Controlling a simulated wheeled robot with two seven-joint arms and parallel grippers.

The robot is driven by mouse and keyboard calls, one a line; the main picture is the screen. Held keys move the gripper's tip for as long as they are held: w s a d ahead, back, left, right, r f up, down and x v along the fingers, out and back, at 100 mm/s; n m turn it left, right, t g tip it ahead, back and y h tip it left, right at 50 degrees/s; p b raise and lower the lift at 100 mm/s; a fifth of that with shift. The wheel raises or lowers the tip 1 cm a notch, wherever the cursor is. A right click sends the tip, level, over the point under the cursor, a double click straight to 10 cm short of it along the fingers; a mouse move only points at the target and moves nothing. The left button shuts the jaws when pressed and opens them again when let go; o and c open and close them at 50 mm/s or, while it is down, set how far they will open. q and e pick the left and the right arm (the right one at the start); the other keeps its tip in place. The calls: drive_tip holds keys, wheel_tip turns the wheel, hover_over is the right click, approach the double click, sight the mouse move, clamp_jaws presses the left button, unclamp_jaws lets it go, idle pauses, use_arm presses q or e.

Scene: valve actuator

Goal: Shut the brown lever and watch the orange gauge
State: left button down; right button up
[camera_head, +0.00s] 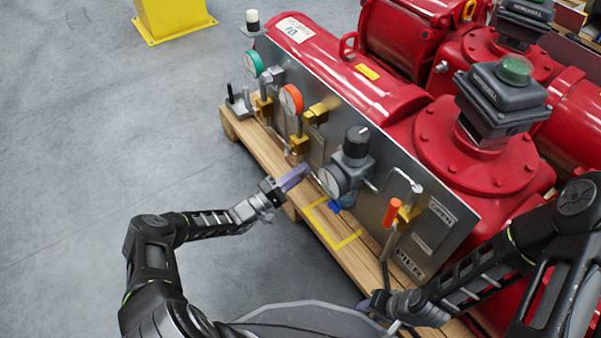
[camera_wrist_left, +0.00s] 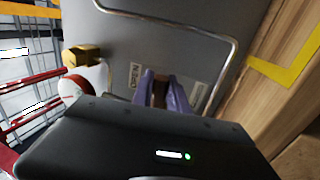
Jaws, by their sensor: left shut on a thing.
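The orange gauge (camera_head: 291,98) stands upright on the steel panel of the red actuator, its dial turned partly away to the left. My left gripper (camera_head: 295,177) has purple fingers and is at the panel's lower edge, below the orange gauge. In the left wrist view, its fingers (camera_wrist_left: 163,88) are shut around a brown piece (camera_wrist_left: 159,95), which looks like the brown lever; the fingers hide most of it. In the head view the lever is hidden behind the gripper. My right gripper (camera_head: 373,302) is low by the pallet's near end, its fingers mostly hidden.
A green gauge (camera_head: 254,64) is farther left on the panel. A grey regulator (camera_head: 352,160) with a gauge sits just right of my left gripper. An orange handle (camera_head: 391,213) stands near the panel's right end. The wooden pallet (camera_head: 262,152) edges the open grey floor.

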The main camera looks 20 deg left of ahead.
use_arm(q)
drive_tip(key=shift+f, duration=0.15)
drive_tip(key=c, duration=1.3)
unclamp_jaws()
drive_tip(key=shift+s, duration=0.1)
drive_tip(key=p+v, duration=0.1)
drive_tip(key=v, duration=0.6)
drive_tip(key=shift+s+a+p, duration=0.2)
drive_tip(key=shift+p, duration=0.2)
drive_tip(key=shift+f, duration=0.15)
